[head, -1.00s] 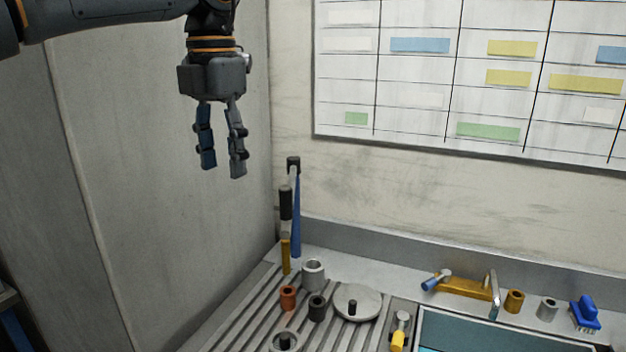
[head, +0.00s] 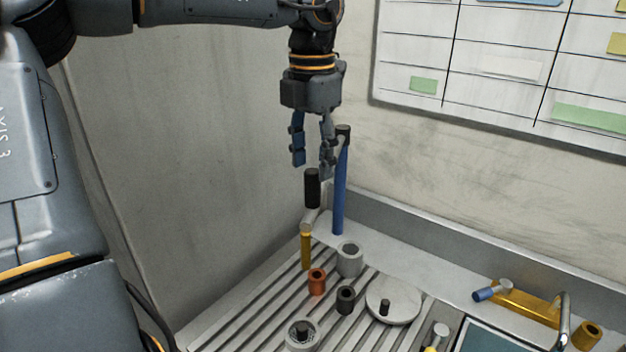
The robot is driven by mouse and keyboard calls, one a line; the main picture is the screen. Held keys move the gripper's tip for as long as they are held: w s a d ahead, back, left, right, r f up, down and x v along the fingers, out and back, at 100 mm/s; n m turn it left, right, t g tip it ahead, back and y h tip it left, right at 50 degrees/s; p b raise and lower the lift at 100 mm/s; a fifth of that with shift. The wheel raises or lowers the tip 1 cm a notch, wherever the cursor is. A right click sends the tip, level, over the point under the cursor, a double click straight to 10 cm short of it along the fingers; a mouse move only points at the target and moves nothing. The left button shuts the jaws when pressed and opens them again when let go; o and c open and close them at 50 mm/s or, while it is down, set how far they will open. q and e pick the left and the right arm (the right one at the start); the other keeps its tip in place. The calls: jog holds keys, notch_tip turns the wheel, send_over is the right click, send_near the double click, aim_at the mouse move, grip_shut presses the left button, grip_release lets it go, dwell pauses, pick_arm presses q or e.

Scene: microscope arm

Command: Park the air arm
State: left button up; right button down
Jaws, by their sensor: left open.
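The air arm appears to be the jointed piece at the back left of the bench. It has a blue upright post (head: 340,195) with a dark cap, a black cylindrical part (head: 312,188), a short grey link and a yellow rod (head: 306,250) hanging downward. My left gripper (head: 313,163) points down with its fingers apart and empty. In the picture it is just above the black part, and its right finger overlaps the post's top. I cannot tell the depth between them. My right gripper is not in view.
A ribbed tray (head: 235,335) holds an orange cup (head: 317,281), a grey cup (head: 349,260), a black cup (head: 345,300) and a round disc (head: 393,299). A yellow fixture (head: 530,303) stands right. A grey wall panel (head: 180,180) rises left; a chart board hangs behind.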

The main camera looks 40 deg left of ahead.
aim_at(313, 170)
pick_arm(q)
notch_tip(313, 170, down, 4)
jog(key=shift+w+f+p, duration=0.1)
jog(key=shift+p, duration=0.3)
jog(key=shift+f, duration=0.65)
jog(key=c, duration=0.9)
grip_shut()
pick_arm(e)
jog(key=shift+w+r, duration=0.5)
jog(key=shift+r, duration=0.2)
